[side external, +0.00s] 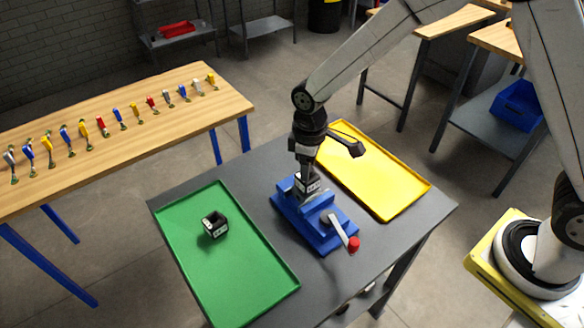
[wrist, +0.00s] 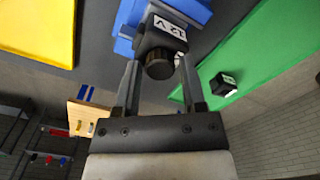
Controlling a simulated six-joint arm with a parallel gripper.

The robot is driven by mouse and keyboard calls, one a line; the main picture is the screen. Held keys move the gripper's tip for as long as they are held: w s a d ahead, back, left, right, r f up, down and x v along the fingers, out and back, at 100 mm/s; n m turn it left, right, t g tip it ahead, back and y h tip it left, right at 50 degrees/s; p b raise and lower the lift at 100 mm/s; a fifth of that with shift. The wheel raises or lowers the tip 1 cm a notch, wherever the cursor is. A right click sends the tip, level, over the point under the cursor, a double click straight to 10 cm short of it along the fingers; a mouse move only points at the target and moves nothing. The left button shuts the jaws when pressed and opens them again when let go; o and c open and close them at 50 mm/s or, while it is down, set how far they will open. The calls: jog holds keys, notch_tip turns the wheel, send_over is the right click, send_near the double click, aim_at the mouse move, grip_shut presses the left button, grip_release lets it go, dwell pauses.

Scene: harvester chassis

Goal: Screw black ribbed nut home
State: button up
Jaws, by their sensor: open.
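In the wrist view, the black round nut (wrist: 158,69) sits on the end of a black block with a "12V" label (wrist: 168,27). Whether it is fully seated cannot be told. My gripper (wrist: 158,75) is open, with one finger on each side of the nut; small gaps seem to show. In the side view, my gripper (side external: 308,168) points down over the labelled block (side external: 311,185), which stands in the blue vise (side external: 315,222). The nut is hidden there by my gripper. The vise also shows in the wrist view (wrist: 124,47).
Left of the vise, a green tray (side external: 265,275) holds a black open box with a white label (side external: 214,225). An empty yellow tray (side external: 385,185) lies behind right. The vise handle's red knob (side external: 353,244) sticks out at front right. Bare grey tabletop (side external: 245,180) separates them.

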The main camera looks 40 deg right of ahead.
jog(key=shift+n, duration=0.3)
jog(key=n, duration=0.3)
jog(key=shift+n, duration=0.8)
jog(key=shift+n, duration=2.6)
jog(key=shift+n, duration=0.5)
jog(key=n, duration=0.4)
